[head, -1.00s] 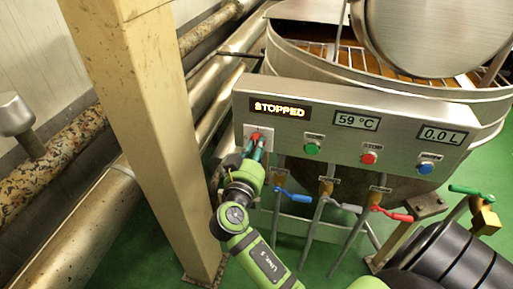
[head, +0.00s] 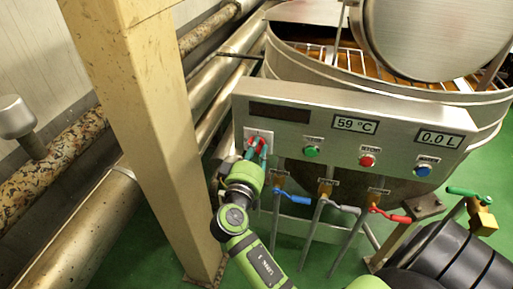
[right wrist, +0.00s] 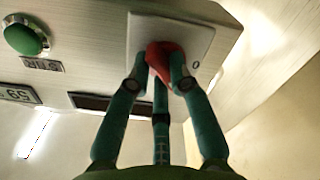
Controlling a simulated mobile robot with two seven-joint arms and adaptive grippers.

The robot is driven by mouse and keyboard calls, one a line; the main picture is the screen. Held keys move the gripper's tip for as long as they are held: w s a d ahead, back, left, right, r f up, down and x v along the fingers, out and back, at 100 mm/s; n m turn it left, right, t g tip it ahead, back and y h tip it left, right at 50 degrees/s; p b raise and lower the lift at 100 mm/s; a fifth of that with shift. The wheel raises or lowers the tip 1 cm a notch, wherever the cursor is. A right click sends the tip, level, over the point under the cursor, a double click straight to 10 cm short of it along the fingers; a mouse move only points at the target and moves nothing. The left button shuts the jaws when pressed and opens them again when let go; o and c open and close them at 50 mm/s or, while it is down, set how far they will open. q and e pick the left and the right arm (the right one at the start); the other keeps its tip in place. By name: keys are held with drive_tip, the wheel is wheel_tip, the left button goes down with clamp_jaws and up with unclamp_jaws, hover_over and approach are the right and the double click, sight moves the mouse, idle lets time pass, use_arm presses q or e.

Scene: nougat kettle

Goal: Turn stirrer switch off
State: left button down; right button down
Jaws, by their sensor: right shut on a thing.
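The stirrer switch is a red knob (right wrist: 162,60) on a pale square plate (right wrist: 190,40), with a "0" mark beside it. In the head view the plate (head: 258,134) sits at the left end of the steel control panel (head: 318,135). My right gripper (head: 257,146) reaches up to it from below and is shut on the red knob. In the right wrist view my right gripper's fingers (right wrist: 160,80) close around the knob and hide part of it. The panel's left display (head: 280,112) is dark. My left gripper does not show.
Green (head: 312,151), red (head: 367,160) and blue (head: 423,169) buttons line the panel. Blue (head: 292,196), grey (head: 344,208) and red (head: 391,215) valve handles hang below. A beige post (head: 150,130) stands close left of my right arm. The kettle (head: 400,95) is behind.

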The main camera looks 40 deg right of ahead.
drive_tip(key=shift+w+a+r+n+p, duration=0.1)
drive_tip(key=shift+n+p, duration=0.95)
drive_tip(key=shift+n, duration=1.25)
drive_tip(key=shift+r+n+p, duration=0.1)
drive_tip(key=shift+n+p, duration=0.95)
drive_tip(key=shift+n, duration=1.25)
drive_tip(key=c, duration=1.1)
unclamp_jaws()
